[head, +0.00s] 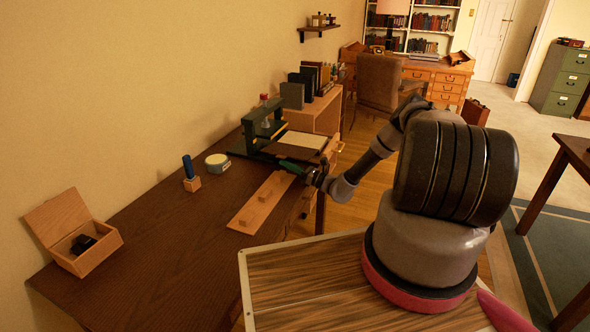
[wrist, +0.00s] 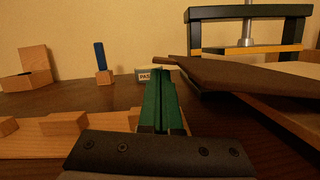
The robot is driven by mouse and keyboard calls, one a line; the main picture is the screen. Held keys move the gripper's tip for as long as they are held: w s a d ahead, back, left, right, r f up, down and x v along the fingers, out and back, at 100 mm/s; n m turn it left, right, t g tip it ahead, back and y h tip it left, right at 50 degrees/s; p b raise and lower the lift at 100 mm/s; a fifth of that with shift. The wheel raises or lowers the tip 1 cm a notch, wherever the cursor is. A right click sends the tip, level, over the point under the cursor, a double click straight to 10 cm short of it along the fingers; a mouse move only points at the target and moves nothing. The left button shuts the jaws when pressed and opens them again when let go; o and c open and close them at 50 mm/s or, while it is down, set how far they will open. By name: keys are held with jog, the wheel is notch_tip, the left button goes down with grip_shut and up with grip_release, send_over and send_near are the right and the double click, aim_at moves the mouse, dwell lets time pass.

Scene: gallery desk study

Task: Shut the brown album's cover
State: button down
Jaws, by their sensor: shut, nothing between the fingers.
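The brown album (head: 308,139) lies open near the right edge of the dark desk, with a pale page facing up. In the wrist view its brown cover (wrist: 245,78) is a thick slab, raised and tilted, just right of my fingers. A strip of pale page shows beyond it. My gripper (wrist: 160,78) is shut and empty, its green fingers pointing forward past the cover's left end. I cannot tell whether they touch it. In the head view my gripper (head: 290,166) is low over the desk at the album's near side, hiding part of it.
A green press (head: 262,122) stands behind the album. A wooden board with two blocks (head: 258,204) lies close by my gripper. A blue-handled stamp (head: 190,172), a round tin (head: 217,163) and an open wooden box (head: 84,255) stand farther left.

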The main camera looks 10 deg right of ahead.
jog(key=shift+w+a, duration=0.15)
jog(key=shift+r, duration=0.15)
